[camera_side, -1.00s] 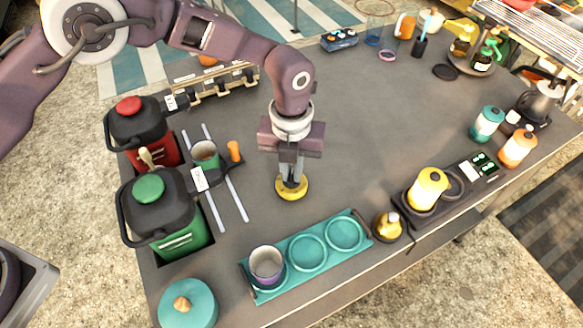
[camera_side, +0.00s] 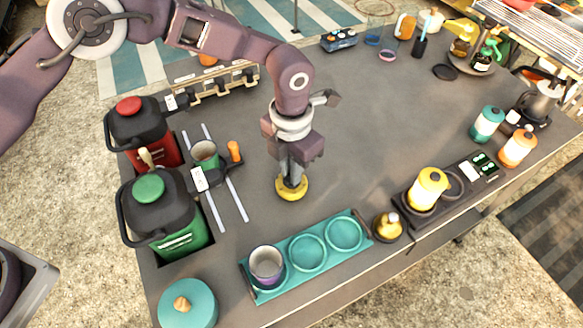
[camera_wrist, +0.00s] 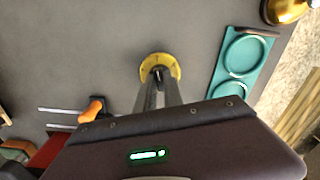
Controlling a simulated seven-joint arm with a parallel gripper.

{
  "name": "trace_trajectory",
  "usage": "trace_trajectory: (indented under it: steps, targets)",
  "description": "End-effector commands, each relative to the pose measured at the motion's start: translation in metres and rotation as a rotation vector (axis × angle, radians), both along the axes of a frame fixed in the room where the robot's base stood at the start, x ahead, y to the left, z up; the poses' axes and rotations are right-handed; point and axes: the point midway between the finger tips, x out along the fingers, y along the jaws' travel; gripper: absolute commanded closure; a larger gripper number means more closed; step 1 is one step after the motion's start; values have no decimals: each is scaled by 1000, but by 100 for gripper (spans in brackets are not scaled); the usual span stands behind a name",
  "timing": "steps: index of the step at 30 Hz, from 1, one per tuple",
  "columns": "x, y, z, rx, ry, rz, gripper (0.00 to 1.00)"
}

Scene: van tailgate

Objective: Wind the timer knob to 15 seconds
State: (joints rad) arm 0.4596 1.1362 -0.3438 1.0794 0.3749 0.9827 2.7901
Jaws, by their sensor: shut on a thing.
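The timer is a round yellow disc (camera_side: 292,190) on the grey table, below my gripper. It also shows in the wrist view (camera_wrist: 174,66), with small dark marks around its face and a dark centre knob (camera_wrist: 158,71). My gripper (camera_side: 289,178) points straight down at it, and its fingers are shut on the knob. In the wrist view, my fingers (camera_wrist: 158,80) meet at the disc's centre. The fingers hide most of the knob, and the marks are too small to read.
A teal tray (camera_side: 277,259) with round recesses lies in front, with a cup (camera_side: 266,262) at its left end. Red (camera_side: 158,148) and green (camera_side: 180,234) jugs stand left. A yellow canister (camera_side: 428,187) stands right on a dark scale. The table behind the timer is clear.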

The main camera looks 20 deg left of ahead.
Motion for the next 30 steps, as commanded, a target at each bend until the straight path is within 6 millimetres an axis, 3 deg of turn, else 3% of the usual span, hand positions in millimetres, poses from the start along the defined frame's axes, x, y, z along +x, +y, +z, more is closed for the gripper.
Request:
trace_trajectory:
  steps: [5,10,15,18,30]
  targets:
    - [0,0,0,1,0,-1,95]
    - [0,0,0,-1,-1,-196,95]
    - [0,0,0,0,0,-211,95]
    - [0,0,0,1,-1,-211,75]
    - [0,0,0,1,-1,-209,75]
